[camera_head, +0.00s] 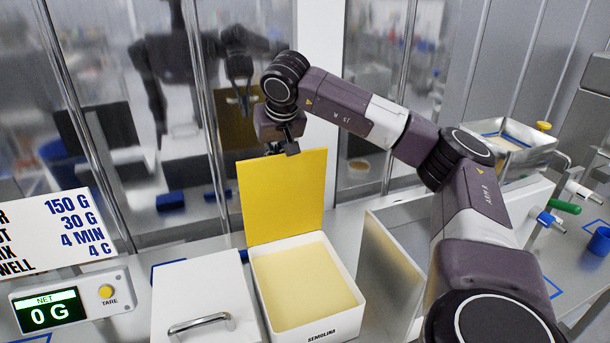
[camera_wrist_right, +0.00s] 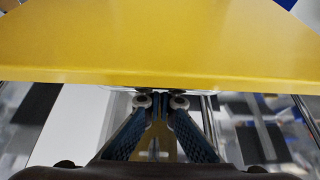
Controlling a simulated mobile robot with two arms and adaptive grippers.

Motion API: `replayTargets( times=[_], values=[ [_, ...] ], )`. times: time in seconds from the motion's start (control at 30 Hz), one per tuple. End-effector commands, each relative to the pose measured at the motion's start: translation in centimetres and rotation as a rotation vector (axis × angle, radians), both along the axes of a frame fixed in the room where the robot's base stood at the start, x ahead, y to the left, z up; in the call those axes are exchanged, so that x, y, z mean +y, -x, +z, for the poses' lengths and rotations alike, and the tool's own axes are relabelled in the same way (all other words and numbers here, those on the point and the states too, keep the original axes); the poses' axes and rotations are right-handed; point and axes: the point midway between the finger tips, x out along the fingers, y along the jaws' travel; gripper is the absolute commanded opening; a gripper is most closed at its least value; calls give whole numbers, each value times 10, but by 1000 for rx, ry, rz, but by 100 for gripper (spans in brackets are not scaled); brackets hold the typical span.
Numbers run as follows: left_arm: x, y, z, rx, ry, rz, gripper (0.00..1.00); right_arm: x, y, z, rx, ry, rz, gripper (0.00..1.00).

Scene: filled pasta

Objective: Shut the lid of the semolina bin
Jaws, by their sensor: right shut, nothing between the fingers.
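The semolina bin (camera_head: 308,331) is a white box labelled SEMOLINA, filled with pale yellow semolina (camera_head: 305,281). Its yellow lid (camera_head: 281,196) stands upright at the bin's back edge, so the bin is open. My right gripper (camera_head: 284,149) is at the lid's top edge in the head view, and the lid partly hides its fingertips. In the right wrist view the lid (camera_wrist_right: 160,45) fills the upper part, and my right gripper (camera_wrist_right: 160,100) is shut and empty close to its edge. I cannot tell whether it touches the lid. My left gripper is not in view.
A white bin with a metal handle (camera_head: 200,323) stands left of the semolina bin. A scale display (camera_head: 50,310) and a recipe sign (camera_head: 50,235) are at far left. A glass partition with metal posts (camera_head: 205,120) rises behind. A metal-sided panel (camera_head: 390,275) stands at right.

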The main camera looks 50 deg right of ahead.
Motion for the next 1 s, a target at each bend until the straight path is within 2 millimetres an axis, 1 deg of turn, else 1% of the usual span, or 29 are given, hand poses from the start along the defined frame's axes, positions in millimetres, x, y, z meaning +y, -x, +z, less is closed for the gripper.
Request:
replayTargets(
  times=[0.03,0.1,1.0],
  values=[
    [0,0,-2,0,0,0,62,2,5,-4,7,0,0,0],
    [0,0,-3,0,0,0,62,4,9,-4,8,0,0,0],
    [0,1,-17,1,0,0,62,34,63,-2,2,0,0,0]
  ],
)
